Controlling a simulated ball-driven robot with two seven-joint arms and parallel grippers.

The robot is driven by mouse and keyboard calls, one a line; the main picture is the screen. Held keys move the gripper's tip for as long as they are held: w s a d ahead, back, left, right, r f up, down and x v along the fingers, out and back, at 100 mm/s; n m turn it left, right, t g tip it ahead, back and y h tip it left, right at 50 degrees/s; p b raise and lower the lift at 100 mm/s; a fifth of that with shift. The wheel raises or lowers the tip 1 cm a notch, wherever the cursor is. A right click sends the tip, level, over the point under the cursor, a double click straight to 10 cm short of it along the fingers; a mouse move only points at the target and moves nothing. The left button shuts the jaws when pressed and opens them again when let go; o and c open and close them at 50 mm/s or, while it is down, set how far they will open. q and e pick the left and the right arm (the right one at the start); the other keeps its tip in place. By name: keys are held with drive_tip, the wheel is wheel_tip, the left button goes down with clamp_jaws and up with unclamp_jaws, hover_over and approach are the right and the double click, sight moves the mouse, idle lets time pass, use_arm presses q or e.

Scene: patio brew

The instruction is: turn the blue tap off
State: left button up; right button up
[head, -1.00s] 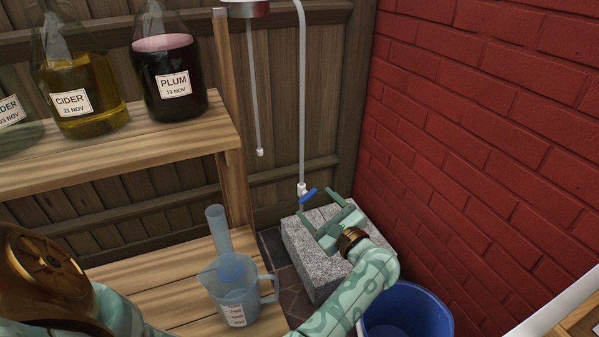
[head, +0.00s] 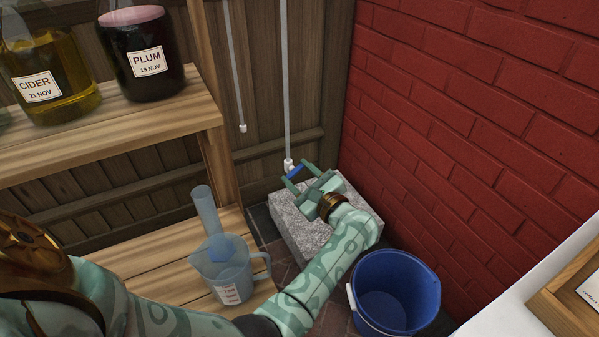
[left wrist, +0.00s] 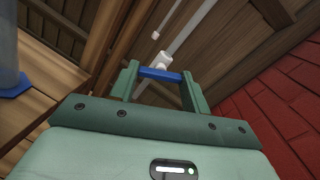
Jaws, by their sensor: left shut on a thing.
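The blue tap handle (head: 295,171) sits at the bottom end of a white pipe (head: 286,90), above a grey stone block (head: 296,228). My left gripper (head: 301,173) reaches over the block and is shut on the blue handle. In the left wrist view the blue handle (left wrist: 160,74) lies crosswise between the two green fingers (left wrist: 160,76), with the white pipe fitting (left wrist: 164,60) just behind it. My right gripper is not in view.
A blue bucket (head: 394,297) stands on the floor right of the block, near the red brick wall (head: 470,110). A measuring jug (head: 221,272) stands on the lower shelf (head: 160,277). Demijohns of cider (head: 55,75) and plum (head: 146,60) stand on the upper shelf.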

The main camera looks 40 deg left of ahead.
use_arm(q)
drive_tip(key=m, duration=0.3)
drive_tip(key=shift+m+p, duration=0.4)
drive_tip(key=shift+m, duration=0.9)
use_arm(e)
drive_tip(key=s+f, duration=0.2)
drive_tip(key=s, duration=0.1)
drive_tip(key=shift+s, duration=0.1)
use_arm(q)
drive_tip(key=o, duration=1)
drive_tip(key=shift+d, duration=0.1)
